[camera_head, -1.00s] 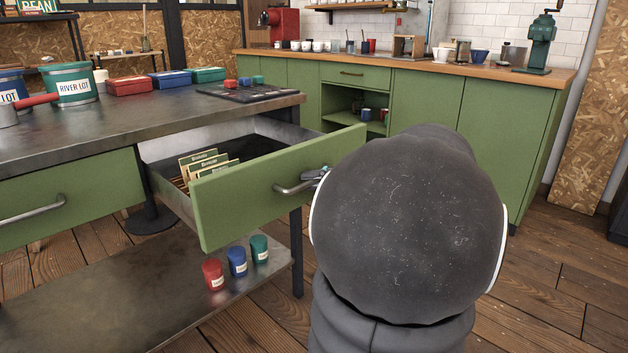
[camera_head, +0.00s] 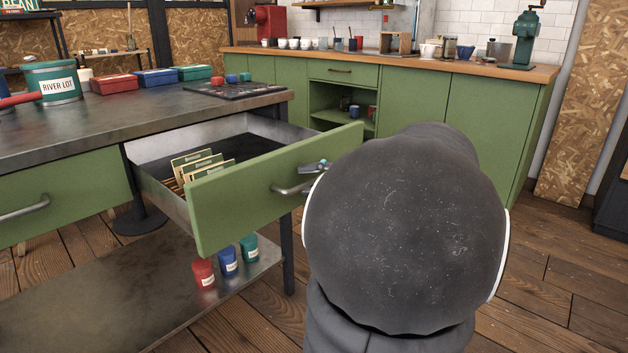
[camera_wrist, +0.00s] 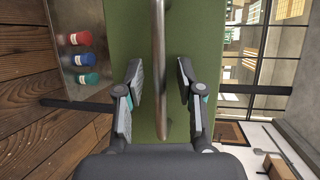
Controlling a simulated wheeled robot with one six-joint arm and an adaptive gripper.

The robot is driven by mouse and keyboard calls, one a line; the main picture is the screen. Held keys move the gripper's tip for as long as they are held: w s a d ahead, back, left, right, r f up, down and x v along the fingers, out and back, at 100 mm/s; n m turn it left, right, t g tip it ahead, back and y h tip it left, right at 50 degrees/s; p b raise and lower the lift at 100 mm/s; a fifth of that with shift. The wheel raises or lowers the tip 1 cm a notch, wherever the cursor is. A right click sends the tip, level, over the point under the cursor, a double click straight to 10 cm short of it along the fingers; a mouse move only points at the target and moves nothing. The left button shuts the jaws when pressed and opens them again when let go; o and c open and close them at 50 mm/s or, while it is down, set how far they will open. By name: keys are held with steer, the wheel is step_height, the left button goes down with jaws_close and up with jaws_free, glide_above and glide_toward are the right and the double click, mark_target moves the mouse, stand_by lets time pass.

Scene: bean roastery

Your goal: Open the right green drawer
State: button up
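The right green drawer (camera_head: 235,205) stands well out of the metal-topped bench in the head view, with upright cards (camera_head: 195,165) inside. Its front also fills the middle of the wrist view (camera_wrist: 122,25). Its metal bar handle (camera_wrist: 159,40) runs between the two fingers of my gripper (camera_wrist: 160,85). The fingers are spread either side of the bar, with green drawer front visible between each finger and the bar. In the head view my arm hides most of my gripper; a fingertip (camera_head: 318,167) shows at the handle (camera_head: 290,188).
The left green drawer (camera_head: 60,195) is closed. Red, blue and green canisters (camera_head: 228,261) stand on the lower shelf (camera_head: 110,310) beneath the open drawer. Boxes and a River Lot tin (camera_head: 54,83) stand on the bench. A green counter (camera_head: 485,120) is behind; wooden floor (camera_head: 550,290) is clear at right.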

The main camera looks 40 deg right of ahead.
steer(key=v, duration=1.2)
stand_by(0.5)
steer(key=w+a+f+n+g, duration=0.1)
steer(key=w+a+f+g, duration=0.35)
steer(key=a, duration=0.35)
steer(key=s+a+f+n+g+h+p, duration=0.1)
steer(key=s+a+f+n+g+h, duration=0.2)
steer(key=a+f, duration=0.5)
steer(key=s+a+f+n+g+h, duration=0.1)
steer(key=a+f+n+g+h, duration=0.2)
steer(key=a+f+n+g, duration=0.35)
steer(key=a+r+n+t+h+p, duration=0.1)
steer(key=a+r+n+t+p, duration=0.2)
steer(key=a+r, duration=0.5)
steer(key=a+t+p, duration=0.1)
steer(key=a+t, duration=0.1)
steer(key=shift+a+t, duration=0.25)
steer(key=shift+t, duration=0.05)
